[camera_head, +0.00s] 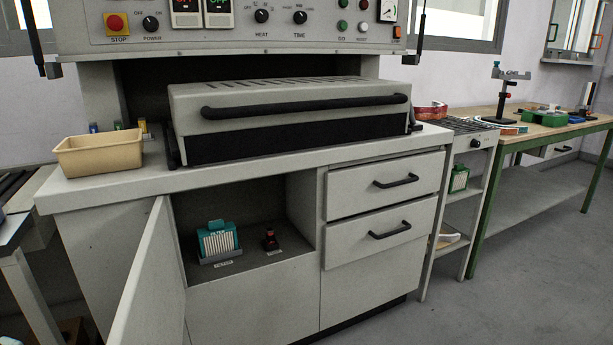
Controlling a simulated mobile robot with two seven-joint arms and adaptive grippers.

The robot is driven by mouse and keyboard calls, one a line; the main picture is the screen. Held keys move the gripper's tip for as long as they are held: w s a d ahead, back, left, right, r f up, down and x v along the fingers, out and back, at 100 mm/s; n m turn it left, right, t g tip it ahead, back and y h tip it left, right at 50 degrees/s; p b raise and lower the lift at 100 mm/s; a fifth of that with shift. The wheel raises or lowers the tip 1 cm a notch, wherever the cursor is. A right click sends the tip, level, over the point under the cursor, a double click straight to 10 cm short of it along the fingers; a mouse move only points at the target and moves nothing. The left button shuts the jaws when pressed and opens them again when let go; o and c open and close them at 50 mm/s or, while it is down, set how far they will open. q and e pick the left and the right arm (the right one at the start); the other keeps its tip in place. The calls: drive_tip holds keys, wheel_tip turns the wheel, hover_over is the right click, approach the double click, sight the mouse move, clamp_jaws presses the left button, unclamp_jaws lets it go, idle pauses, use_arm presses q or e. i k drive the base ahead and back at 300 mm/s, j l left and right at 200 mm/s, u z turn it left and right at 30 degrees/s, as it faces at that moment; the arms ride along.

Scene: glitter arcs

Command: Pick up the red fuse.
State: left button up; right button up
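A small dark red object (270,240), which looks like the red fuse, stands on the floor of the open cabinet compartment (255,262). A small white label lies in front of it. To its left, a teal and white ribbed block (218,241) sits in a grey holder with a label on its front. The cabinet door (148,285) is swung open at the left side of the compartment. Neither of my grippers shows in this view.
A machine with a long black handle (305,106) stands on the worktop above the compartment. A tan bin (100,154) sits at the worktop's left end. Two closed drawers (385,182) are right of the opening. The floor (480,310) at right is clear.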

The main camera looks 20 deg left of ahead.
sight(270, 239)
drive_tip(key=j, duration=0.75)
drive_tip(key=k+j, duration=0.1)
drive_tip(key=j, duration=0.65)
